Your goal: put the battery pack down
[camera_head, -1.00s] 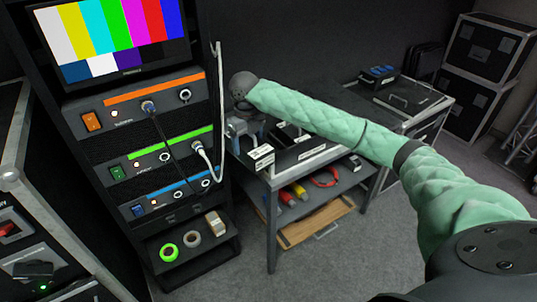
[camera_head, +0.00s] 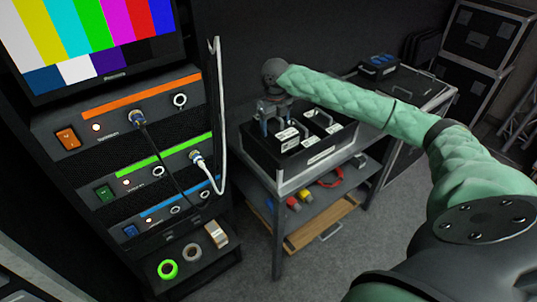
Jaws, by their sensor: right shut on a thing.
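My right gripper (camera_head: 269,122) is shut on a dark battery pack (camera_head: 286,136) with a white label. It holds the pack at the left side of a black case (camera_head: 320,160) on the table. Several other dark blocks with white labels show in the case, to the right of the gripper. The gripper's body partly covers the held pack, and I cannot tell whether the pack touches the case floor. My left gripper is not in view.
The rack (camera_head: 225,250) with orange, green and blue striped panels stands close on the left. A white cable (camera_head: 221,120) hangs at its right edge. A shelf under the table holds a red loop (camera_head: 330,178) and colored items. A dark case (camera_head: 402,84) stands behind right.

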